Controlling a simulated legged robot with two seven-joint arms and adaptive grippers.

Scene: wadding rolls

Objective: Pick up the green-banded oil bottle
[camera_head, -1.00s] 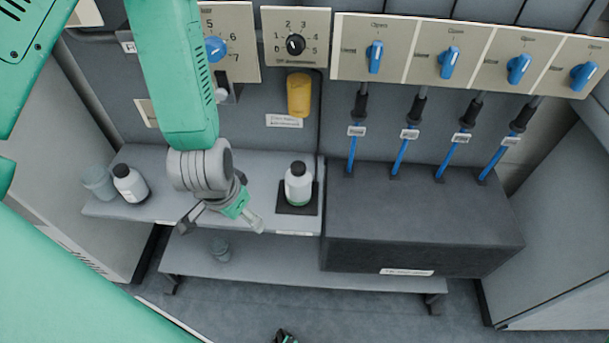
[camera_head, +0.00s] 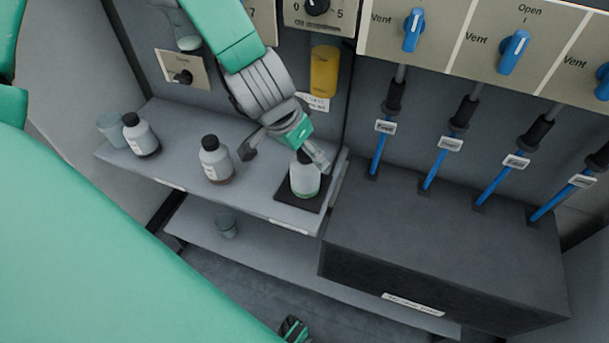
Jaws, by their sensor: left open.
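The green-banded oil bottle (camera_head: 305,182) is white with a dark cap and a green band low down. It stands upright on a dark square pad (camera_head: 285,208) at the shelf's right end. My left gripper (camera_head: 284,152) is open, its fingers spread at the bottle's top. One finger is left of the bottle; the other overlaps its cap and partly hides it. I cannot tell whether it touches. A small dark and green part at the bottom edge may be my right gripper (camera_head: 292,330); its jaws are unclear.
A brown-banded bottle (camera_head: 216,163), a dark-banded bottle (camera_head: 141,137) and a grey cup (camera_head: 112,130) stand on the shelf (camera_head: 180,173). A dark box (camera_head: 440,240) with blue rods is close on the right.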

